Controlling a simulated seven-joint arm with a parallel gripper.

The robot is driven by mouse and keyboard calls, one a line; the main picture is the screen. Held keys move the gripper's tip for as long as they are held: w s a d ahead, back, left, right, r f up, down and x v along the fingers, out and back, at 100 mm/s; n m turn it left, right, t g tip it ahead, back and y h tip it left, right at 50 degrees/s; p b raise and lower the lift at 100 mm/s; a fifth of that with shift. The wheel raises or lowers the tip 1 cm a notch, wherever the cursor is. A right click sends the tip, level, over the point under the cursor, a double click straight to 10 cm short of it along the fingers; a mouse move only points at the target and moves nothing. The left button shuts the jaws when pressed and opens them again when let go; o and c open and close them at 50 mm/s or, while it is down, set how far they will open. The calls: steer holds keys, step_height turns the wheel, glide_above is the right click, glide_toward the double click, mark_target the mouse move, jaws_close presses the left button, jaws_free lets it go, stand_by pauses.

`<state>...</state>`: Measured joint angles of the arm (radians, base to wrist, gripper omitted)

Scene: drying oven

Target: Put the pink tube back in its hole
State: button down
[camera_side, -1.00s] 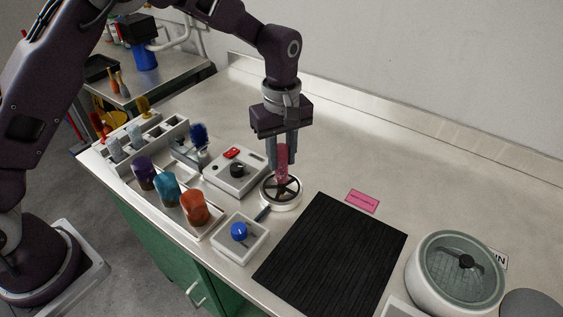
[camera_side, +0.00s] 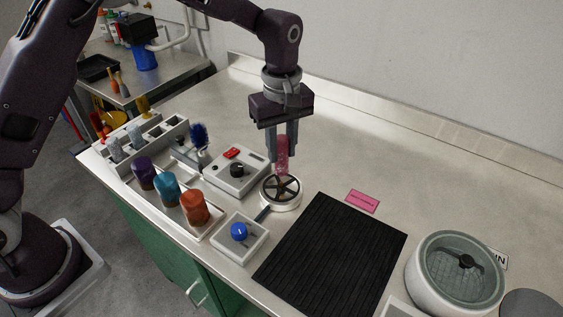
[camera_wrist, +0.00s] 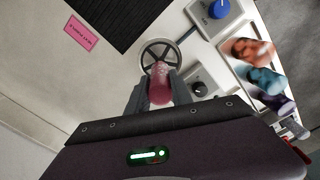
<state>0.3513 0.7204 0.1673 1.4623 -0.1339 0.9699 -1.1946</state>
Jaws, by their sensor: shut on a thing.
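The pink tube (camera_side: 282,155) is upright between the two fingers of my gripper (camera_side: 284,160), which is shut on it. In the side view its lower end hangs just above a round white ring with dark spokes (camera_side: 294,203); the gap looks small. In the wrist view the tube (camera_wrist: 160,88) stands between my fingertips (camera_wrist: 158,92). The spoked ring (camera_wrist: 147,56) lies just beyond its end there. I cannot tell which hole belongs to the tube.
A grey box with a dark knob (camera_side: 237,170) stands left of the ring, a blue-knobbed box (camera_side: 239,232) in front. Purple, teal and orange capped things (camera_side: 194,207) stand further left. A black mat (camera_side: 335,255) and round glass-topped device (camera_side: 457,270) are right. The back counter is clear.

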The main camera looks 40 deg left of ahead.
steer(key=shift+r, duration=0.2)
stand_by(0.6)
